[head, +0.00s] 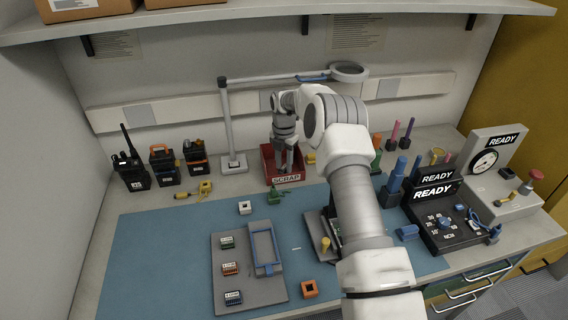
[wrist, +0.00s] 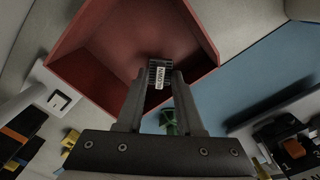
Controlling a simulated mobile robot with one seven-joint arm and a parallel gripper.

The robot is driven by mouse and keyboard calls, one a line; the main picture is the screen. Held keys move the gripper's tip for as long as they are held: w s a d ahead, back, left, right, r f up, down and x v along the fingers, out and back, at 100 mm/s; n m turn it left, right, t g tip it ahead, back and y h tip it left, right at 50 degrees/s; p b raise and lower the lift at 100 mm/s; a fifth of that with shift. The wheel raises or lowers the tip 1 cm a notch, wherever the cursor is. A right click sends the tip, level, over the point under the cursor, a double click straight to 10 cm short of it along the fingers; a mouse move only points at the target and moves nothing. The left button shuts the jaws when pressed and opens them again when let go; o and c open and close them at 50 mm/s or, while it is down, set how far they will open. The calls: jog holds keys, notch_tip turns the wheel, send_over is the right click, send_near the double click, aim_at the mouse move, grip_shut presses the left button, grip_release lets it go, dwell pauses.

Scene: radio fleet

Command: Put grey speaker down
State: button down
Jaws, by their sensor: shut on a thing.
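A small dark grey block with a ribbed top and a white label, likely the grey speaker (wrist: 158,74), is pinched between the fingertips of my gripper (wrist: 160,95) in the wrist view. In the head view my gripper (head: 288,166) points down over the red scrap bin (head: 287,180), and the held part is hidden there. The bin's open inside shows around the held part in the wrist view (wrist: 120,42). I cannot tell whether the part touches the bin floor.
A green piece (head: 275,196) lies just in front of the bin. A yellow part (head: 310,158) sits to its right. A magnifier lamp's post (head: 228,125) stands to its left. Several radios (head: 163,165) stand at the left. The blue mat (head: 165,250) has free room at its left.

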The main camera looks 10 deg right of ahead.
aim_at(284, 166)
jog(key=shift+f+b, duration=0.5)
jog(key=shift+f, duration=0.15)
jog(key=c, duration=0.8)
grip_release()
notch_tip(284, 166, up, 9)
jog(key=shift+f+p, duration=0.2)
jog(key=shift+p, duration=0.25)
jog(key=s+a+r+m, duration=0.1)
jog(key=s+r+m, duration=0.3)
jog(key=s+r, duration=0.4)
jog(key=s+r+m+t, duration=0.2)
jog(key=s+r+m, duration=0.2)
jog(key=s+m, duration=0.3)
jog(key=s+r+m+t, duration=0.1)
jog(key=s+r+m, duration=0.4)
jog(key=s, duration=1.1)
jog(key=s+d+r+m+t, duration=0.1)
jog(key=s+r+m, duration=0.4)
jog(key=s+m, duration=0.6)
jog(key=shift+s+r+t, duration=0.15)
jog(key=shift+s+t, duration=0.2)
jog(key=shift+t, duration=0.45)
